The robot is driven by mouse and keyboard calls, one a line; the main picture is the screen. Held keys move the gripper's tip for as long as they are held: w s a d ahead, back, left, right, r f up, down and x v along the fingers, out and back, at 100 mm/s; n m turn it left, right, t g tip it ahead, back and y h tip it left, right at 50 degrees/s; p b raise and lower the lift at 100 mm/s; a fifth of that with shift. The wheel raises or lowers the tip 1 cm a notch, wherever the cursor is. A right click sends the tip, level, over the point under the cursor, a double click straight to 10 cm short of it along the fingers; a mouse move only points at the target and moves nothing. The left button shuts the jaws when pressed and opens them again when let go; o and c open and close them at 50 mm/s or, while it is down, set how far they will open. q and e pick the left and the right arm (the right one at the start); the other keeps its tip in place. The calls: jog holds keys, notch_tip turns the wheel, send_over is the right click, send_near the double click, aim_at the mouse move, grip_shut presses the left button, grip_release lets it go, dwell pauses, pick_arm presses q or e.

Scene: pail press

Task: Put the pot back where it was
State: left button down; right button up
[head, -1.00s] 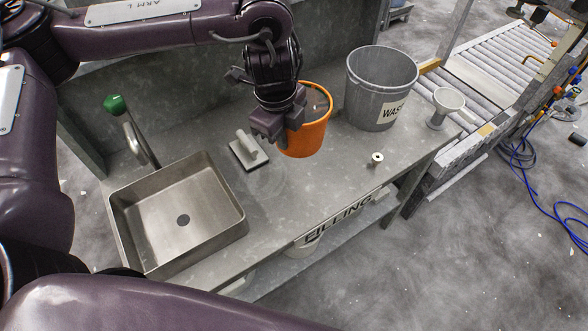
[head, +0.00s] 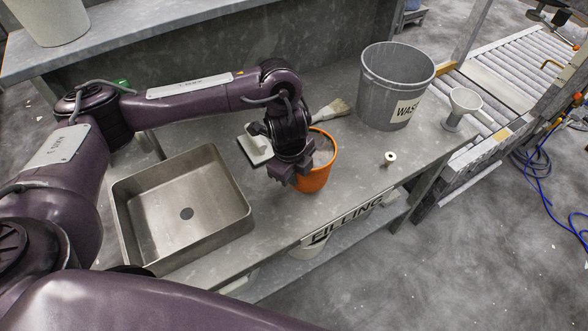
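The orange pot (head: 318,174) is upright over the grey bench (head: 353,190), near its front edge and right of the sink. I cannot tell whether its base touches the bench. My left gripper (head: 290,174) is at the pot's left side and appears shut on its rim and wall. The gripper body hides the fingertips and part of the pot. My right gripper is not in view.
A steel sink (head: 150,215) is at left. A scraper block (head: 257,150) and a brush (head: 332,109) lie behind the pot. A grey WASTE bucket (head: 385,90), a white funnel (head: 462,106) and a small spool (head: 389,158) stand right. A shelf (head: 130,40) is behind.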

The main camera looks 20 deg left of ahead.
pick_arm(q)
jog(key=shift+f+b, duration=0.5)
jog(key=shift+f, duration=1.15)
jog(key=shift+f, duration=0.1)
jog(key=c, duration=1.6)
grip_release()
jog(key=shift+s, duration=0.1)
jog(key=shift+c, duration=0.2)
notch_tip(320, 180, up, 12)
jog(key=s+p, duration=0.1)
jog(key=p, duration=0.2)
jog(key=shift+a, duration=0.3)
jog(key=shift+s, duration=0.2)
